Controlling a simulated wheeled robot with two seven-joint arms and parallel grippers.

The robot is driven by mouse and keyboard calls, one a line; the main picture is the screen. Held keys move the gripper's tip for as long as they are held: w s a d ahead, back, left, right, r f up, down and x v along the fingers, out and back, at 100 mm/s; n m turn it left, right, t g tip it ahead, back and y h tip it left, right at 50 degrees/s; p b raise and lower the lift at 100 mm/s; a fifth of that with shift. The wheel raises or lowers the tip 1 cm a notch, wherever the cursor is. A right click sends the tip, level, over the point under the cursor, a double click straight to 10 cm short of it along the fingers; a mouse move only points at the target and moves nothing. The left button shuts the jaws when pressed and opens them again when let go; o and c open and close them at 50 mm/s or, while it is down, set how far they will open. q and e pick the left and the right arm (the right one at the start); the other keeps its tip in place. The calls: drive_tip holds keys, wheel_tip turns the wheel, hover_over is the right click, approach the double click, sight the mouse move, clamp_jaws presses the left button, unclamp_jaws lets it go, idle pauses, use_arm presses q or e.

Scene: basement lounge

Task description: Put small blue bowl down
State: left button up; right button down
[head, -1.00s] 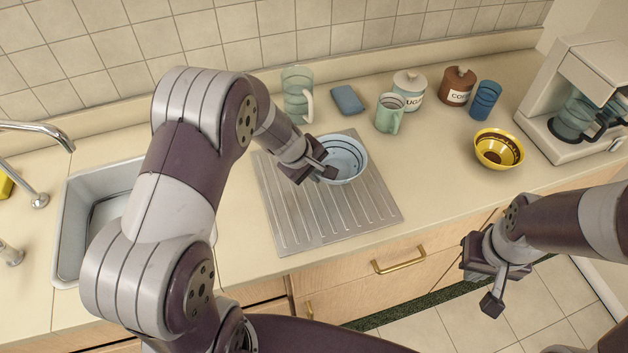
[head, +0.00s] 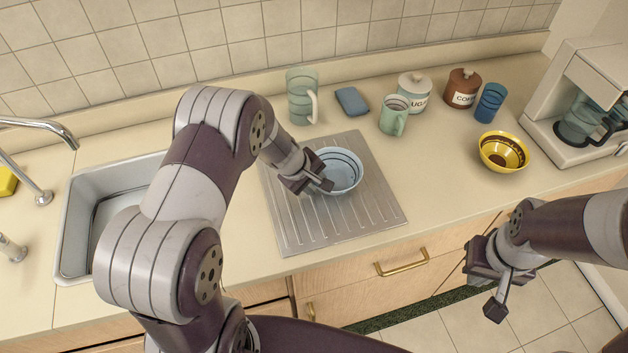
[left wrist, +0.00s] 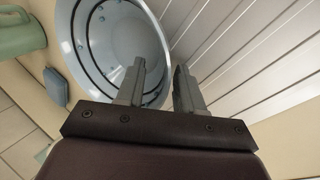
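The small blue bowl (head: 345,170) is pale blue with dark rings inside. It is upright over the back of the ribbed metal drainboard (head: 330,225); I cannot tell whether its base touches the metal. My left gripper (head: 322,183) is at the bowl's left rim. In the left wrist view the fingers (left wrist: 160,85) straddle the rim of the bowl (left wrist: 105,35), one inside and one outside, with a narrow gap holding the wall. My right gripper (head: 488,285) is open and empty, in front of the counter edge above the floor.
The sink (head: 100,215) is left of the drainboard. Behind stand a clear pitcher (head: 301,98), a blue sponge or cloth (head: 351,101), a green mug (head: 393,116), sugar (head: 414,90) and coffee jars (head: 462,88), and a blue cup (head: 490,102). A yellow bowl (head: 503,152) and coffee maker (head: 585,100) are right.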

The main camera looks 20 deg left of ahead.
use_arm(q)
drive_tip(key=shift+r+p, duration=0.4)
drive_tip(key=v, duration=1.1)
drive_tip(key=s+d+r+m+g+y, duration=0.1)
drive_tip(key=s+r+m+g+y, duration=0.1)
drive_tip(key=s+m, duration=0.9)
drive_tip(key=s+y, duration=0.1)
drive_tip(key=s, duration=0.3)
drive_tip(key=shift+s+d+g, duration=0.25)
drive_tip(key=shift+g, duration=0.15)
drive_tip(key=shift+r, duration=0.15)
